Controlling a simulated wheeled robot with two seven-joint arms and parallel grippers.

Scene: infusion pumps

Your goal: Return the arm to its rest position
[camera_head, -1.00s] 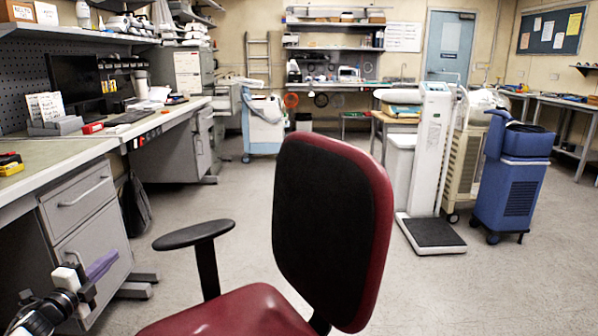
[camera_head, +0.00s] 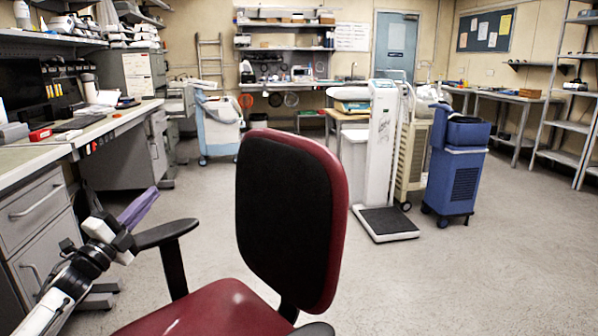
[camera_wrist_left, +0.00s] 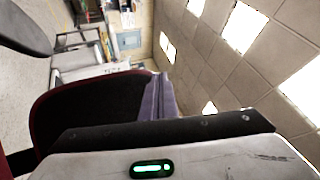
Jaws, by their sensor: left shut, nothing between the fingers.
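My left gripper (camera_head: 138,208) comes in at the lower left of the head view, its purple fingers shut and empty, pointing up and to the right. It is in front of the grey drawer cabinet and left of the red and black chair (camera_head: 285,215), near the chair's armrest (camera_head: 165,233). In the left wrist view the purple fingers (camera_wrist_left: 158,97) show closed together, with the chair back (camera_wrist_left: 85,108) behind them and ceiling lights on the right. That view is turned on its side. My right gripper is not in view.
A workbench with drawers (camera_head: 40,208) runs along the left. A white scale (camera_head: 378,150) and a blue wheeled unit (camera_head: 458,165) stand at centre right. A light blue cart (camera_head: 217,122) is further back. Floor on the right (camera_head: 480,275) is clear.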

